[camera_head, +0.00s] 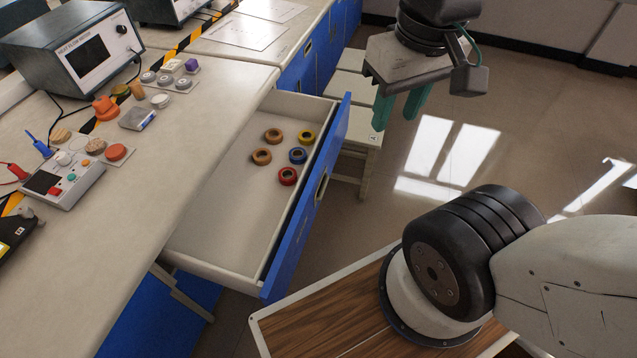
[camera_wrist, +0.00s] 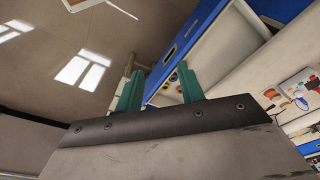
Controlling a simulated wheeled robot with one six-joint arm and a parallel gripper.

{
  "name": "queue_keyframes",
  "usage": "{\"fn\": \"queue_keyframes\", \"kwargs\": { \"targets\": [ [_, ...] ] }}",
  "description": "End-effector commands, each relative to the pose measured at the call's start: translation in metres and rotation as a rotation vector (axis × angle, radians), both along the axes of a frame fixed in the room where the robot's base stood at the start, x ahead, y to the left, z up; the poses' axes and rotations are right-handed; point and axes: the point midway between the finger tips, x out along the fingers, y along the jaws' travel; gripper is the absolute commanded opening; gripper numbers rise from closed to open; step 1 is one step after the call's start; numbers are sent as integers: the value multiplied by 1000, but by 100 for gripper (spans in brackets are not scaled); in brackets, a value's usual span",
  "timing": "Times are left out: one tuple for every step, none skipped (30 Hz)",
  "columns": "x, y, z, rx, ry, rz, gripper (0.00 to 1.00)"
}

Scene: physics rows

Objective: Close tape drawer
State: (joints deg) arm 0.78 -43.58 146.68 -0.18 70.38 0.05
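The tape drawer (camera_head: 222,222) stands pulled out from the bench. It has a blue front (camera_head: 309,205) with a handle (camera_head: 321,188) on its outer face. Several tape rolls in brown, yellow, blue and red (camera_head: 288,176) lie inside it. My gripper (camera_head: 398,108) has two green fingers, spread apart with nothing between them. In the head view it hangs beyond the drawer's far front corner, to the right of the blue front. In the wrist view the fingers (camera_wrist: 158,88) point toward the drawer front (camera_wrist: 185,42), and no contact shows.
The bench top (camera_head: 190,125) carries a heat flow meter (camera_head: 85,50), small parts and a white device (camera_head: 66,182). Stools (camera_head: 352,135) stand behind the drawer. Open floor (camera_head: 480,120) lies to the right of the drawer front.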

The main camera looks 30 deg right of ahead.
Motion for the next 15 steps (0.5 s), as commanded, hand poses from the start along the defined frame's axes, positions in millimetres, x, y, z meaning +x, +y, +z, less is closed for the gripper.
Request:
{"fn": "queue_keyframes", "kwargs": {
  "targets": [
    [1, -4, -4, 0, 20, -23, 24],
    [3, -7, -7, 1, 37, -38, 15],
    [4, -12, -13, 3, 67, -58, 4],
    [6, -16, -17, 5, 93, -75, 0],
    [8, -20, -22, 7, 120, -95, 0],
    [12, -26, -28, 13, 158, -123, 0],
    [15, -30, -33, 22, 188, -146, 0],
    [18, -33, -38, 35, 217, -171, 0],
    [22, -37, -45, 55, 257, -204, 0],
    [25, -40, -50, 71, 286, -229, 0],
    [29, -43, -55, 90, 314, -254, 0],
    [32, -47, -62, 116, 352, -288, 0],
    [35, -49, -68, 139, 379, -315, 0],
    [39, -52, -73, 161, 406, -341, 0],
    [43, -55, -80, 194, 439, -376, 0]
  ]
}}
